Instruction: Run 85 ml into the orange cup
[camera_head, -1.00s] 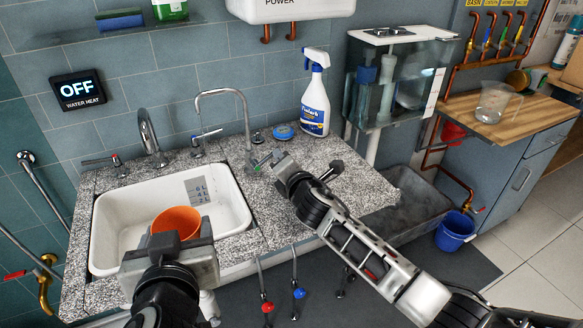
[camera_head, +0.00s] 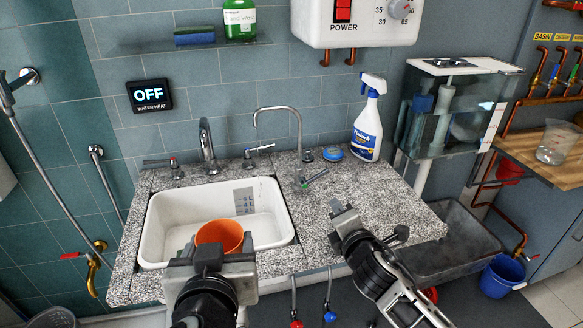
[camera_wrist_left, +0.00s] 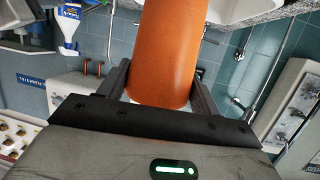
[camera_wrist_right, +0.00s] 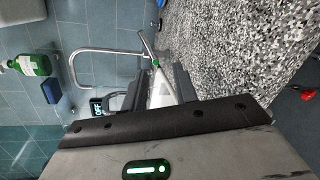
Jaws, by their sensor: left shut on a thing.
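The orange cup (camera_head: 220,234) is held by my left gripper (camera_head: 212,262) over the front of the white basin (camera_head: 153,225). In the left wrist view the cup (camera_wrist_left: 168,55) sits between the two fingers; its inside is hidden. A tall gooseneck tap (camera_head: 299,150) stands on the counter right of the basin, its spout end over the back of the basin. No water stream is visible.
Another tap (camera_head: 207,145) with two side levers stands behind the basin. A spray bottle (camera_head: 368,125) and a blue round tin (camera_head: 332,153) stand at the counter's back. The display (camera_head: 150,95) reads OFF.

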